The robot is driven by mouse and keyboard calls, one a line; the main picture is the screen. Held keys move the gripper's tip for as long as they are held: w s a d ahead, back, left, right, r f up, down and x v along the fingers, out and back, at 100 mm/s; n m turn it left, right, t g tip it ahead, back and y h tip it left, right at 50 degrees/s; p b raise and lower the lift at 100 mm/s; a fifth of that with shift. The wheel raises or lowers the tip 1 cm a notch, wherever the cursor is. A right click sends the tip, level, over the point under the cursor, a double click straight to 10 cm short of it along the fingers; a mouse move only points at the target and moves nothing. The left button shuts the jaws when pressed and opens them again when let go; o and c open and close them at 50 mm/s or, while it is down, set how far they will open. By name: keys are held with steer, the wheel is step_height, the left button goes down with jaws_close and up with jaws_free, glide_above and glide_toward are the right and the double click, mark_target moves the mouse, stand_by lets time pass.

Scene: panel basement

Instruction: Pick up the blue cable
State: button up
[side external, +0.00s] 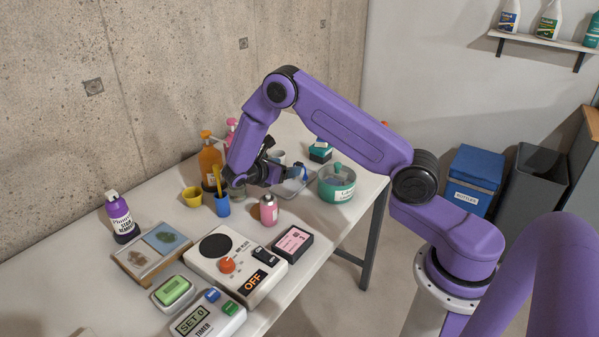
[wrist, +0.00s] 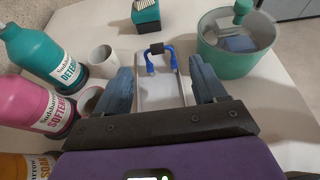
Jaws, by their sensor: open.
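The blue cable (wrist: 149,65) is a bent blue loop with a black band (wrist: 157,48) at its top; its ends hang down over a pale grey tray (wrist: 160,97). In the wrist view it lies ahead of and between my fingertips, with clear space on both sides. In the side view a small bit of the cable (side external: 299,171) shows just right of my gripper (side external: 280,175). My gripper also shows in the wrist view (wrist: 162,75), open and empty, its blue-grey fingers spread either side of the tray.
A teal pot (wrist: 241,60) stands right of the tray and a teal box (wrist: 146,16) behind it. White cups (wrist: 102,58), a teal bottle (wrist: 40,50) and a pink bottle (wrist: 30,103) stand left. An orange bottle (side external: 209,160) and blue cup (side external: 222,205) are near my gripper.

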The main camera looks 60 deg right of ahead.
mark_target(298, 164)
steer(key=x, duration=1)
steer(key=shift+w+d+f, duration=0.1)
steer(key=shift+w+d, duration=0.05)
steer(key=shift+d, duration=0.25)
steer(key=c, duration=0.9)
